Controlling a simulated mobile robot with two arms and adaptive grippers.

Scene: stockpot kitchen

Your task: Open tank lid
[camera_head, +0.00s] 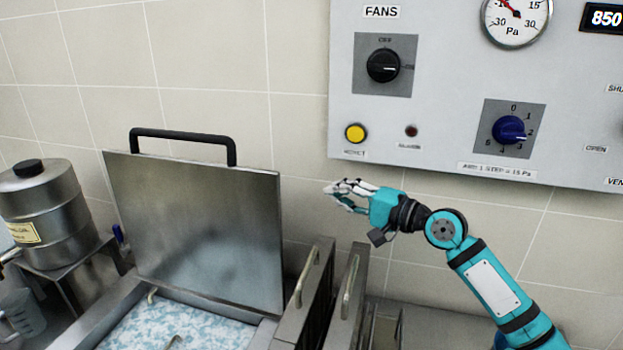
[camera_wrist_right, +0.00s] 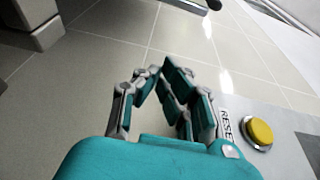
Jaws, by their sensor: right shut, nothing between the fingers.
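The tank lid (camera_head: 200,225) is a square metal plate with a black bar handle (camera_head: 184,134) along its top edge. In the head view it stands raised, nearly upright, at the back of the tank (camera_head: 60,341). Blue and white contents show in the open tank. My right gripper (camera_head: 335,192) is to the right of the lid, apart from it, in front of the tiled wall. Its fingers are shut with nothing between them. They also show in the right wrist view (camera_wrist_right: 165,75), with tiles beyond. My left gripper is not in view.
A grey control panel (camera_head: 440,120) with knobs and a yellow button (camera_head: 355,132) hangs above my right arm. Upright metal parts with handles (camera_head: 307,277) stand right of the lid. A metal canister (camera_head: 45,215) and a clear jug (camera_head: 22,315) are at the left.

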